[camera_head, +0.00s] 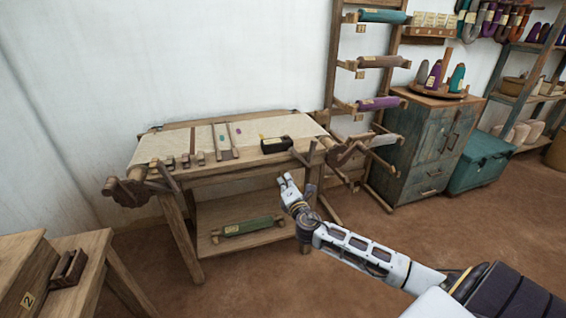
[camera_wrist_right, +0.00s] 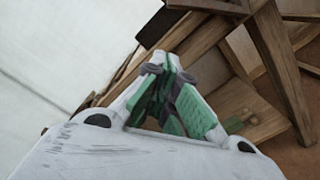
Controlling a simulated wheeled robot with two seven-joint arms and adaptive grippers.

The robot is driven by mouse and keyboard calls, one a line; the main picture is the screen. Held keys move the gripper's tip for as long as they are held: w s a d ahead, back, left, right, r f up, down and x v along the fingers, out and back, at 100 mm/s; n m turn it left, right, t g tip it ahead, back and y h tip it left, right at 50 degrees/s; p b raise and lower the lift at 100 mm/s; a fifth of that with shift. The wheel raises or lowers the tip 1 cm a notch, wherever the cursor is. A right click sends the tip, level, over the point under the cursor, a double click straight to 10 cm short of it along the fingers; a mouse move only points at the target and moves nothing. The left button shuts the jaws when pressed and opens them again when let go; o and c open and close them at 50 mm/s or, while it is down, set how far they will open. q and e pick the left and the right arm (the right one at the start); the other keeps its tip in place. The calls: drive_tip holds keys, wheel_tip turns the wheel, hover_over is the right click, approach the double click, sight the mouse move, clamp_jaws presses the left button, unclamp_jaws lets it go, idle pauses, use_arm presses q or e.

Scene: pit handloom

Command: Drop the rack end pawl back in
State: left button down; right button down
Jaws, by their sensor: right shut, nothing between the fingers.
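The wooden loom (camera_head: 235,175) stands against the white wall, with pale cloth stretched over its top. A toothed wooden wheel with bars (camera_head: 125,190) sits at its left end. Wooden arms and a similar end piece (camera_head: 342,154) stick out at its right end. I cannot tell which small part is the pawl. My right gripper (camera_head: 287,182) is shut and empty in front of the loom's right half, below the top's front edge. In the right wrist view its green-padded fingers (camera_wrist_right: 168,68) meet, with loom timbers (camera_wrist_right: 275,60) beyond. My left gripper is out of view.
A black box (camera_head: 277,145) sits on the loom's front edge. A green roll (camera_head: 248,227) lies on the lower shelf. A rack with rolls (camera_head: 333,60), a blue-grey cabinet (camera_head: 425,145) and a teal chest (camera_head: 480,165) stand right. A wooden bench (camera_head: 85,245) is lower left. Brown floor is clear in front.

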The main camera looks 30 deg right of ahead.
sight(299, 157)
drive_tip(key=shift+w, duration=0.15)
